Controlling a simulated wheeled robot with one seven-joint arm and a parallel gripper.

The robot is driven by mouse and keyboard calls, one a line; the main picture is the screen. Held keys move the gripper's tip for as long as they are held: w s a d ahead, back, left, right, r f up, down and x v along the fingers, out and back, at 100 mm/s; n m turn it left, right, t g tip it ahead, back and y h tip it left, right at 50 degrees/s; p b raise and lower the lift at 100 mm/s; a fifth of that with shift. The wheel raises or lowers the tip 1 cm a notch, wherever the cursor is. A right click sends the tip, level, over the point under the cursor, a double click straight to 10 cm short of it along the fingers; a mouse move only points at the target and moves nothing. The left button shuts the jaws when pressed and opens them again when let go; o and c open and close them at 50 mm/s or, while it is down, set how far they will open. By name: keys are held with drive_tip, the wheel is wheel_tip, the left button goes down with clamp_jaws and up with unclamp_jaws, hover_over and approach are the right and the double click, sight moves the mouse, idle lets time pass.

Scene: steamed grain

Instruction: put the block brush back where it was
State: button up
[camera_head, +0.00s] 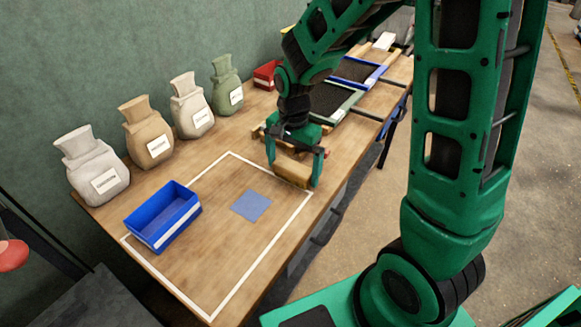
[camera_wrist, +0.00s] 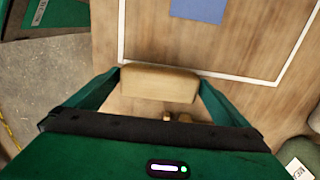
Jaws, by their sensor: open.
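The block brush appears to be the tan wooden block (camera_head: 293,171) on the table, just outside the far right part of the white outline. In the wrist view the block (camera_wrist: 160,84) lies between the two fingers, close to the white line. My gripper (camera_head: 295,165) points down over it with its jaws open, one finger beyond each end. No bristles are visible; the underside is hidden. In the wrist view the gripper (camera_wrist: 158,80) shows small gaps at the block's ends.
Several labelled sacks (camera_head: 148,131) line the wall. Framed trays (camera_head: 357,71) and a red bin (camera_head: 266,74) are farther back. Small wooden pieces (camera_wrist: 180,117) lie beside the block.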

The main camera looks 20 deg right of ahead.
sight(293, 166)
wheel_tip(293, 166, up, 12)
drive_tip(key=s+d+n, duration=0.2)
drive_tip(key=s+d, duration=0.6)
drive_tip(key=s, duration=0.3)
drive_tip(key=s+d+n, duration=0.2)
drive_tip(key=s+d, duration=0.7)
drive_tip(key=s, duration=0.3)
drive_tip(key=shift+s+n, duration=0.2)
drive_tip(key=shift+n, duration=0.2)
drive_tip(key=shift+r, duration=0.1)
